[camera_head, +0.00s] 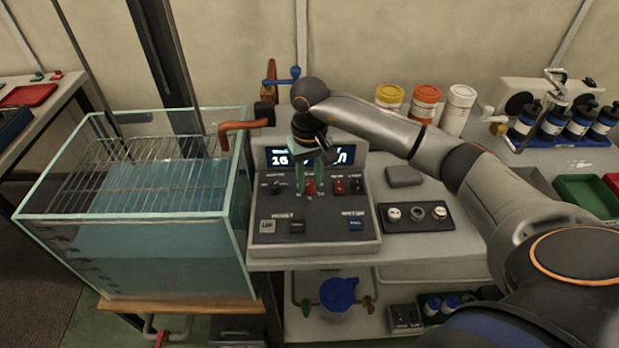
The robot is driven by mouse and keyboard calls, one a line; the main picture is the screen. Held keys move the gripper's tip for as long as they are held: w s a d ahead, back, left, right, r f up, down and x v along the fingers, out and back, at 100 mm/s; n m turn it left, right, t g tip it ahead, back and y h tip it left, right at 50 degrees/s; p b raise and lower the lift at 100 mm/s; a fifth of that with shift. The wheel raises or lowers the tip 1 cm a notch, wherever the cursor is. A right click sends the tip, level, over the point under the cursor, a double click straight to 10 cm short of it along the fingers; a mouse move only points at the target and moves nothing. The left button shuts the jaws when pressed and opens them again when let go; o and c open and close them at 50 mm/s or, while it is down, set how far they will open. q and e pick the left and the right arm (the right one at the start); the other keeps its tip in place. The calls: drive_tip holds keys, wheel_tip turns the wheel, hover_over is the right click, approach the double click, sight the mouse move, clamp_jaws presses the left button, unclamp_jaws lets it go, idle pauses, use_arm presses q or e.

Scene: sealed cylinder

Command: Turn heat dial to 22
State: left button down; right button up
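My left gripper is out of view.
A glass water tank (150,205) with a wire rack stands left of the panel. An orange-brown pipe (243,126) hooks over its rim. A black tray with small round parts (415,217) lies right of the panel. Jars (425,101) stand behind my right arm.

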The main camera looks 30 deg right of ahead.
clamp_jaws()
